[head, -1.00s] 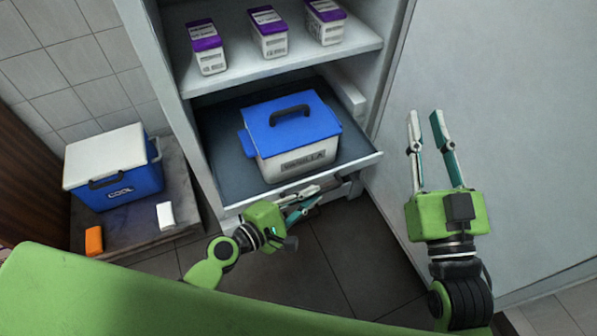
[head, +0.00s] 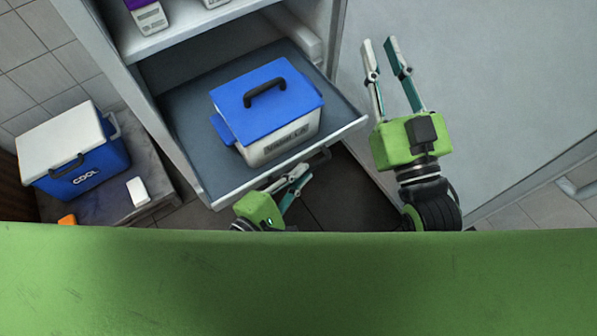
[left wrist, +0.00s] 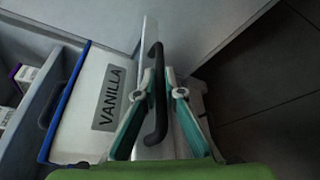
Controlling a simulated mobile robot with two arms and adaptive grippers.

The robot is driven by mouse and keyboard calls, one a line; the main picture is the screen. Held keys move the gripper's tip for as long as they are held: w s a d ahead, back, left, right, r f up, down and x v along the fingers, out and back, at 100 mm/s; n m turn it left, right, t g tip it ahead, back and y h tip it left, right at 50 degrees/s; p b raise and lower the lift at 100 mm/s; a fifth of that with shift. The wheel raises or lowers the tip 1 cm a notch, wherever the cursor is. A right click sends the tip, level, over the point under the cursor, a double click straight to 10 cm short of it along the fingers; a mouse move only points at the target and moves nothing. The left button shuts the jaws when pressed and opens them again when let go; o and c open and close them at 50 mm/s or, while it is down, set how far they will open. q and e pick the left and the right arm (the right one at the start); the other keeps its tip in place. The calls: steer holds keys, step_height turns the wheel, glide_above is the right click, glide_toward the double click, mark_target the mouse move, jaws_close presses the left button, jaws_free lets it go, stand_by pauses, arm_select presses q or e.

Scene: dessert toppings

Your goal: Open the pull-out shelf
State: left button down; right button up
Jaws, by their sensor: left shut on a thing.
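The pull-out shelf (head: 187,112) stands drawn out of the white cabinet, with a blue-lidded white container (head: 278,118) on it. The container's label reads VANILLA in the left wrist view (left wrist: 90,110). The shelf's dark handle (left wrist: 156,95) runs between the fingers of my left gripper (left wrist: 160,80), which is shut on it. In the head view my left gripper (head: 298,173) is at the shelf's front edge, partly hidden by my green body. My right gripper (head: 379,48) is open and empty, to the right of the shelf.
A blue cooler with a white lid (head: 75,155) stands on a low slab at the left, with a small white item (head: 138,190) and an orange item (head: 67,220). A broad pale panel (head: 480,90) is at the right.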

arm_select(q)
steer(key=c, duration=2.4)
jaws_free()
steer(key=v, duration=1.2)
steer(key=shift+s, duration=0.1)
